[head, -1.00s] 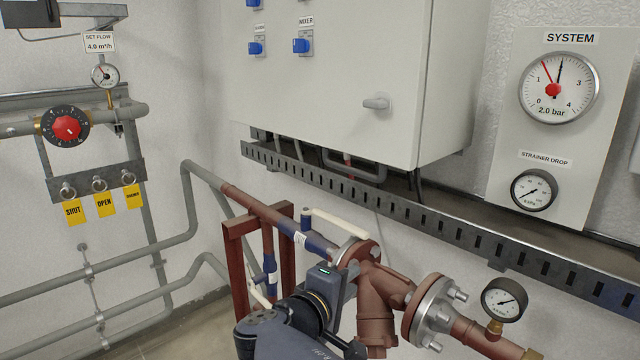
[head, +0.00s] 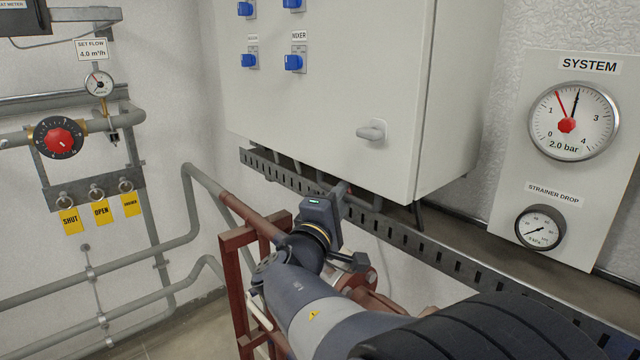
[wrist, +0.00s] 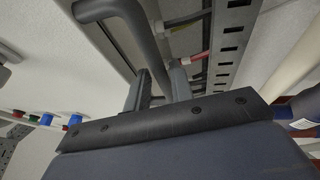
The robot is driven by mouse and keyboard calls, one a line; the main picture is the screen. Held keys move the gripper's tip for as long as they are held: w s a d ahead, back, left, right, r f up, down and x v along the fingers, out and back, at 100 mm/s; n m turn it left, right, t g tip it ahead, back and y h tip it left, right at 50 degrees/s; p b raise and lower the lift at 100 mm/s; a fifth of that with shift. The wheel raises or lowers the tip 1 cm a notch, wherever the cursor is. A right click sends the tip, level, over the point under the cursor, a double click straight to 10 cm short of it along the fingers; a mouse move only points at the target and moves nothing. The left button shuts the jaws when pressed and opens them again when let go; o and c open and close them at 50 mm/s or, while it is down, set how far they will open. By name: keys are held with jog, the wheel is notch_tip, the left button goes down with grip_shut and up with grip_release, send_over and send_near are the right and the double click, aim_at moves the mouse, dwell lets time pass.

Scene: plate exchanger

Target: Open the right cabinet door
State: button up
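The white cabinet (head: 330,75) hangs on the wall in the head view, its door shut. A grey handle (head: 372,131) sits low on the front near its right edge. A grey bent pipe (wrist: 138,25) shows behind the fingers. A grey piece at the wrist view's left edge may be the handle.
A slotted cable tray (head: 440,258) runs under the cabinet, close to my wrist. Grey and red-brown pipes (head: 240,208) and a red frame (head: 234,285) stand below. A gauge panel (head: 505,180) is at the right. Space before the cabinet front looks clear.

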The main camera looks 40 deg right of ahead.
jog(key=x, duration=0.3)
jog(key=shift+w+d+p, duration=0.15)
jog(key=shift+d+p, duration=0.1)
jog(key=shift+p, duration=0.05)
jog(key=shift+c, duration=0.3)
grip_shut()
